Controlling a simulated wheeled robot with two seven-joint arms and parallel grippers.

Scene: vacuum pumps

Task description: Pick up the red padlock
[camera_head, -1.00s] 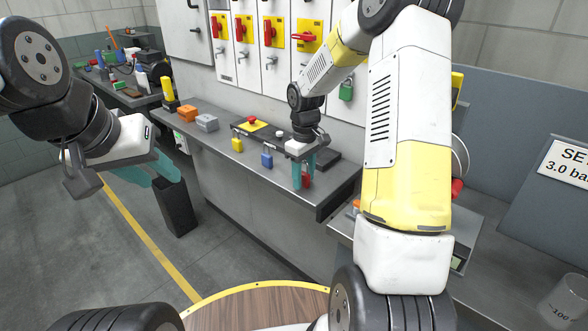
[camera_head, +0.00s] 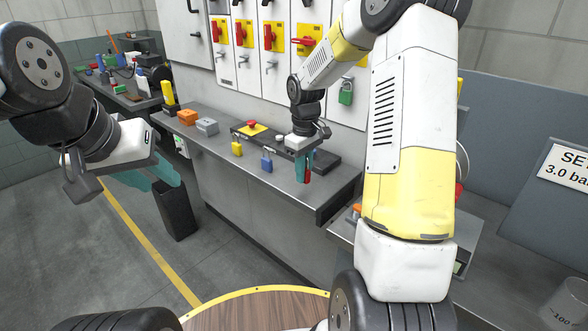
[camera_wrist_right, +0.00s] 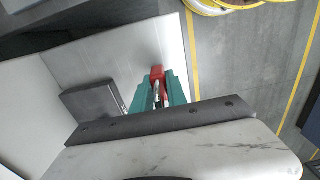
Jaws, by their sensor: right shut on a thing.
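The red padlock (camera_head: 307,175) is between the teal fingers of my right gripper (camera_head: 304,168), at the right part of the grey bench's front edge. In the right wrist view the red padlock (camera_wrist_right: 157,74) shows at the tips of my right gripper (camera_wrist_right: 158,92), its metal shackle between the two fingers. My right gripper is shut on it. I cannot tell whether the padlock still touches the bench. My left gripper (camera_head: 160,180) hangs at the left over the floor, away from the bench; its fingers overlap in view and its opening is unclear.
A yellow padlock (camera_head: 237,148) and a blue padlock (camera_head: 267,161) stand along the bench (camera_head: 225,150). Orange (camera_head: 187,117) and grey (camera_head: 207,126) blocks sit further left. A green padlock (camera_head: 346,95) hangs on the cabinet.

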